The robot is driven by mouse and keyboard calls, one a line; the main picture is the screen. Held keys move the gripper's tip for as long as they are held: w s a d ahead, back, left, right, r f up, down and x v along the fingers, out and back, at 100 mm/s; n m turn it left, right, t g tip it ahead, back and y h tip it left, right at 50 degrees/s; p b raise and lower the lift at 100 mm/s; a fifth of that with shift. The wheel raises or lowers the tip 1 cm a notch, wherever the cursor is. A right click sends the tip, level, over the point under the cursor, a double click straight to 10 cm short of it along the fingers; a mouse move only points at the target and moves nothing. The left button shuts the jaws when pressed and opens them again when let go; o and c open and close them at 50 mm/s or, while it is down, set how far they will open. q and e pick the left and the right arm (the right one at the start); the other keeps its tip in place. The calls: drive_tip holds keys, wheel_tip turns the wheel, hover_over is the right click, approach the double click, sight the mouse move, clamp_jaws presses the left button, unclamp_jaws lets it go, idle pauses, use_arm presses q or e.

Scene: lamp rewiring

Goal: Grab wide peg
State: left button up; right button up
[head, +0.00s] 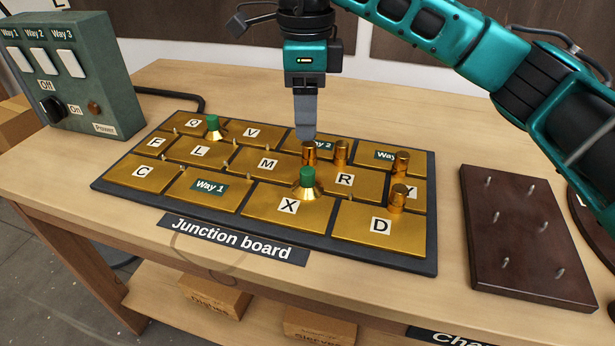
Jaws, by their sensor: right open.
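Several plain brass pegs stand upright on the right half of the junction board (262,253). One brass peg (309,154) is by the Way 2 plate, with another brass peg (341,153) just right of it. Two pegs with green tops and flared brass bases stand near Q (213,127) and above X (307,183). I cannot tell which peg is the wide one. My right gripper (306,137) points down, open, directly over the peg by Way 2. Its fingers are seen edge-on, and contact is unclear. My left gripper is out of view.
A green switch box (75,95) with a cable stands at the left. A dark brown board (525,235) with several thin metal pins lies at the right. Neighbouring pegs stand close to my right gripper. The wooden table (190,80) is clear behind the junction board.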

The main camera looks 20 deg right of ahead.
sight(308, 170)
drive_tip(key=f, duration=1)
drive_tip(key=shift+s+f, duration=0.25)
drive_tip(key=shift+f, duration=0.1)
drive_tip(key=shift+c, duration=0.3)
clamp_jaws()
